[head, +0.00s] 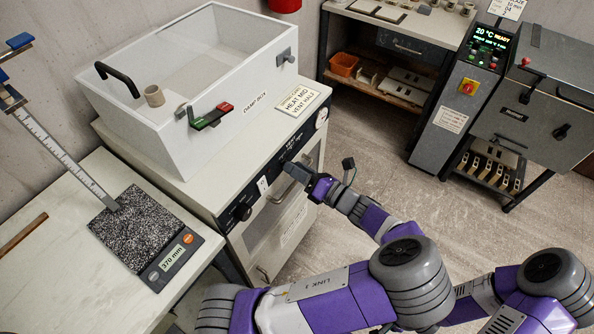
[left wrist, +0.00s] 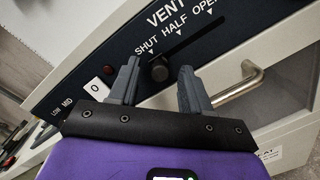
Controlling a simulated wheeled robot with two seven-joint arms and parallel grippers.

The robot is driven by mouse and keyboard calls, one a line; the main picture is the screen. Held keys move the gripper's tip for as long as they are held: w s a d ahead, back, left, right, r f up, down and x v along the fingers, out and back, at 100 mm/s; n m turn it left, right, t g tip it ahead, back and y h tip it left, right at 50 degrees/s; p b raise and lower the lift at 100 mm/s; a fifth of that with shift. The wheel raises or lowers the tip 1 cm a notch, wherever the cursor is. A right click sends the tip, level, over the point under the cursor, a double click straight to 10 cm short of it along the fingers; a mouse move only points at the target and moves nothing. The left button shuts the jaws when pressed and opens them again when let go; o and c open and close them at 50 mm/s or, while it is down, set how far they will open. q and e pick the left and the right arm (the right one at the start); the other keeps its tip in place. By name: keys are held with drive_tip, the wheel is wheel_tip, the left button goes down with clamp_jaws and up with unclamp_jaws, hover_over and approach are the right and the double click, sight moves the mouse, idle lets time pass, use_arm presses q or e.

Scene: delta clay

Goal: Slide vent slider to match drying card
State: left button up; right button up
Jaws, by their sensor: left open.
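The vent slider is a dark round knob (left wrist: 159,70) on the dark control panel, seen in the left wrist view. It sits at the lower left end of its slot, by the SHUT mark; HALF and OPEN follow up and right. My left gripper (left wrist: 157,85) is open, with one finger on each side of the knob; whether either touches it I cannot tell. In the head view my left gripper (head: 296,172) is at the panel and hides the knob. The drying card (head: 299,101) lies on the cabinet top and appears to read HEAT MID, VENT HALF. My right gripper is out of view.
A bar handle (left wrist: 238,88) is below right. A white clear-lidded box (head: 200,130) stands on the cabinet.

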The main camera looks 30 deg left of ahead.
use_arm(q)
drive_tip(key=shift+a, duration=0.25)
drive_tip(key=shift+c, duration=0.3)
clamp_jaws()
